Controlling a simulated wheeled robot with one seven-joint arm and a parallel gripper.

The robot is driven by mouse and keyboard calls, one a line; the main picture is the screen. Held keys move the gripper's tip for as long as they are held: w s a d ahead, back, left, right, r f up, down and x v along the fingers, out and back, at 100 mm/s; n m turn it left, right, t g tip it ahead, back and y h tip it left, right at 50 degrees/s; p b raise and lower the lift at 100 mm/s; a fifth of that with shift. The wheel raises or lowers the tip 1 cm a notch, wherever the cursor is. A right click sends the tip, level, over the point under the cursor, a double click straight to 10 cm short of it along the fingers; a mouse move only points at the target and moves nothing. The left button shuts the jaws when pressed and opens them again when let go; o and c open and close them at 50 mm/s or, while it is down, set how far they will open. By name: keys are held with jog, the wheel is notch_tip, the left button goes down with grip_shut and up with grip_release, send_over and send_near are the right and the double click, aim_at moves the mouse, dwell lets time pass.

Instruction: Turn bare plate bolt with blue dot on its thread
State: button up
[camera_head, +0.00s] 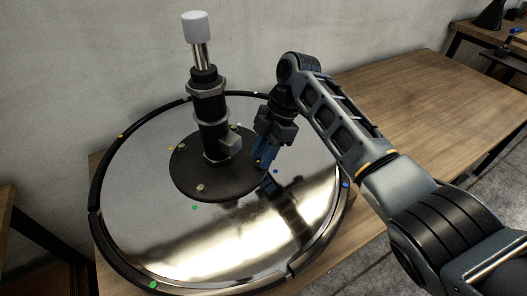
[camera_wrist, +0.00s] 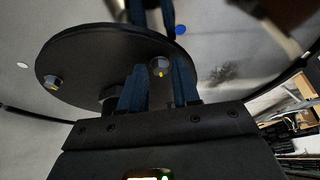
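The round black plate (camera_head: 225,185) lies on the shiny round base, and its edge fills much of the wrist view (camera_wrist: 90,45). A bolt (camera_wrist: 160,67) with a small yellow mark shows at the plate's edge, between the two blue fingers. A second bolt (camera_wrist: 53,82) with a yellowish mark is further left. Another bolt (camera_head: 200,188) stands at the plate's front left. My gripper (camera_head: 265,158) points down at the plate's right edge. Its fingers (camera_wrist: 158,88) are apart, and I cannot tell if they touch the bolt. I make out no blue mark on any thread.
A black column (camera_head: 210,110) with a white cap rises from the plate, close left of my gripper. Blue dots (camera_head: 276,171) and green dots (camera_head: 195,207) mark the base. A black ring (camera_head: 92,200) rims it. The wooden table (camera_head: 420,90) is clear at right.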

grip_shut()
jog(key=shift+r+m+p, duration=0.1)
jog(key=shift+m+p, duration=0.2)
jog(key=shift+p, duration=0.1)
